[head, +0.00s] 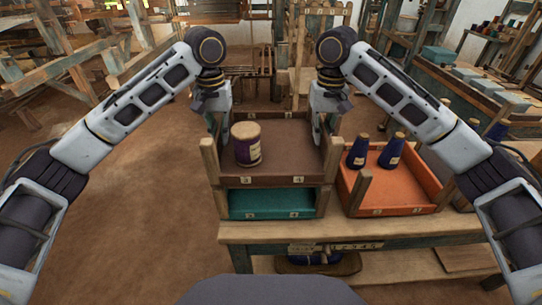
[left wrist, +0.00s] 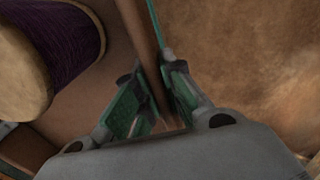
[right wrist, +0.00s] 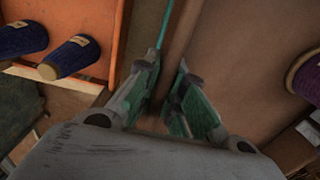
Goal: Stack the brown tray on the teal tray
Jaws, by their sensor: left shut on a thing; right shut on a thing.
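The brown tray (head: 292,168) sits directly above the teal tray (head: 272,203) on the bench, between wooden corner posts. I cannot tell whether the two touch everywhere. A large purple spool (head: 247,144) with wooden ends stands in the brown tray, left of its middle. My left gripper (head: 218,135) is shut on the brown tray's left wall, which shows between its green pads in the left wrist view (left wrist: 155,95). My right gripper (head: 321,135) is shut on the right wall, also seen in the right wrist view (right wrist: 172,90).
The wooden bench (head: 345,231) has a narrow clear strip in front. Shelves and boxes (head: 470,75) stand at the right. Brown floor (head: 130,220) is open at left.

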